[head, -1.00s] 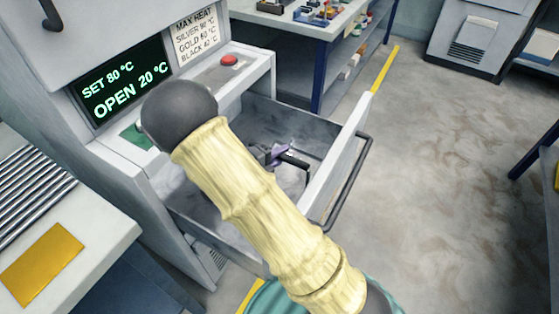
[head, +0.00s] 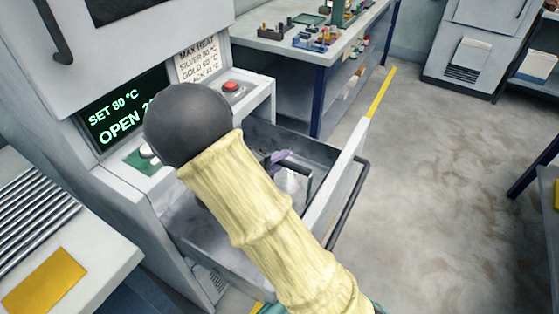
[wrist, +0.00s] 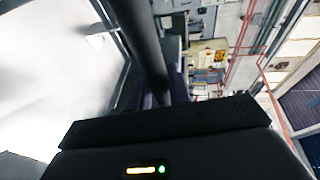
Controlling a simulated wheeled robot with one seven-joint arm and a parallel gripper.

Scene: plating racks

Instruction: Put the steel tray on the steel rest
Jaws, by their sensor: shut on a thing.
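My gripper (head: 281,158) shows only in part in the head view, as purple fingertips behind my pale arm, over the open drawer. It is shut on a dark bar that looks like the tray's handle (head: 306,183). The bright, shiny surface at the left of the wrist view appears to be the steel tray (wrist: 45,70). The dark bar crosses the top of that view near the gripper (wrist: 165,105). Most of the tray is hidden by my arm. The ribbed steel bars on the left table look like the steel rest (head: 35,215), which is empty.
The heater's drawer (head: 335,185) is pulled open. Its display reads SET 80 and OPEN; a red button (head: 231,86) is beside it. A yellow pad (head: 45,282) lies in front of the rest. A cluttered bench (head: 310,45) stands behind. The floor at right is clear.

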